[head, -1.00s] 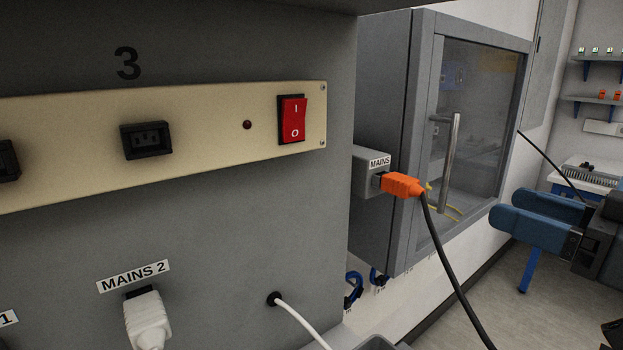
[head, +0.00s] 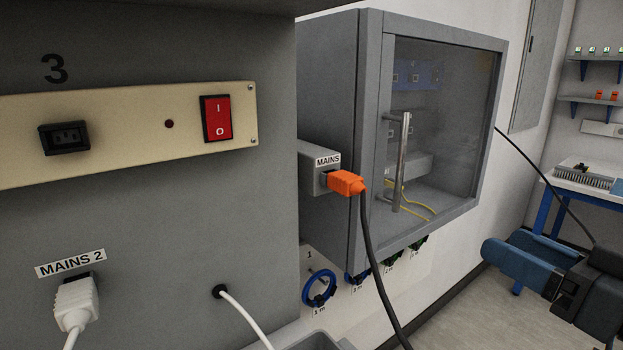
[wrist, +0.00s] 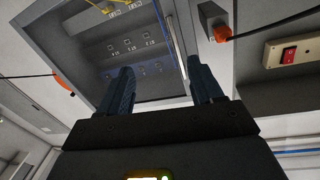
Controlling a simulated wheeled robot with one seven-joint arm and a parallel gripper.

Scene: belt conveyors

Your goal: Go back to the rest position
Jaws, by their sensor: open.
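My gripper (head: 503,245) is at the lower right of the head view, its two blue fingers pointing left. In the wrist view my gripper (wrist: 161,64) has its fingers spread wide, with nothing between them. It is open and empty, apart from everything around it. The orange plug (head: 346,182) sits in the socket of the grey box labelled MAINS (head: 313,163), with a black cable hanging from it. In the wrist view an orange plug (wrist: 222,33) also shows at the upper right, clear of the fingers.
A grey cabinet (head: 340,110) with a glass door and bar handle (head: 402,160) stands left of my gripper. A panel with a red switch (head: 217,118) and a white plug (head: 76,303) at MAINS 2 are at the left. A workbench (head: 590,190) stands behind at the right. Some floor is visible below.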

